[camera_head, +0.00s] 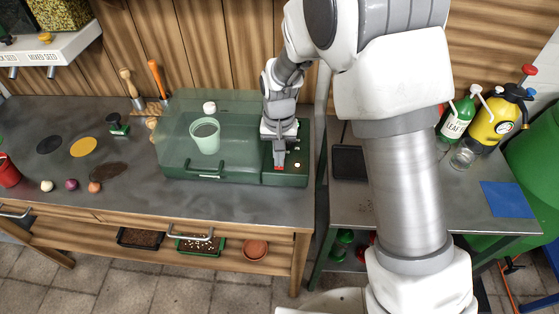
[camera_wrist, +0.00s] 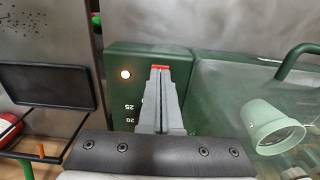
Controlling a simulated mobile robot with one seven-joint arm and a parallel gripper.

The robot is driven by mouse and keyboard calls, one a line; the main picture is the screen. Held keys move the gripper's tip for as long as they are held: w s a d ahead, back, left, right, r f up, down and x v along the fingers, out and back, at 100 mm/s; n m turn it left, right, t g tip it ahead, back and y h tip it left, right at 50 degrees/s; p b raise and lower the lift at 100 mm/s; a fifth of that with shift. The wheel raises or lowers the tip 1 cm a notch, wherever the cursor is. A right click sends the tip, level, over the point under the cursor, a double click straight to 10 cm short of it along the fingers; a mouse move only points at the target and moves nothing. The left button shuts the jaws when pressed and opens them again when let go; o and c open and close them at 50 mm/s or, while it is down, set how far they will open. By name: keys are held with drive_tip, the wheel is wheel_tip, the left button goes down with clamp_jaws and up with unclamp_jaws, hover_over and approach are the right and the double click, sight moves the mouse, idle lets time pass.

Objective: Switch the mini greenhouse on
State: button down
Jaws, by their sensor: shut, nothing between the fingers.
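The mini greenhouse (camera_head: 225,175) is a green base with a clear greenish cover, on the left workbench. Its green control panel (camera_head: 286,180) is at the right end and also shows in the wrist view (camera_wrist: 119,59). White numbers, 25 and 20, show beside the fingers. My gripper (camera_head: 278,166) is shut and empty, pointing down at the panel's front part. In the wrist view, a red strip (camera_wrist: 160,67) shows right at the fingertips; I cannot tell whether they touch it. The fingers hide part of the panel.
A pale green cup (camera_head: 205,136) shows within the clear cover. The greenhouse's front handle (camera_head: 204,174) sticks out beside the panel. A black tray (camera_head: 349,163) lies on the metal table to the right, across a gap.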

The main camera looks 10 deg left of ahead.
wheel_tip(320, 180, up, 7)
drive_tip(key=p, duration=0.4)
drive_tip(key=shift+f, duration=0.2)
idle(0.4)
drive_tip(key=s+d+r+t+y, duration=0.1)
drive_tip(key=s+d+r, duration=0.2)
drive_tip(key=d+r, duration=0.4)
drive_tip(key=s+d+r+t, duration=0.25)
drive_tip(key=d+r, duration=0.25)
drive_tip(key=r, duration=0.4)
drive_tip(key=s+d+r+t, duration=0.1)
drive_tip(key=s+d+r, duration=0.2)
drive_tip(key=s, duration=0.4)
drive_tip(key=s+d+r+t+h, duration=0.1)
drive_tip(key=s+d+r, duration=0.2)
drive_tip(key=s+d, duration=0.3)
drive_tip(key=shift+s+d+m, duration=0.15)
drive_tip(key=shift+s+m, duration=0.15)
drive_tip(key=shift+s, duration=0.2)
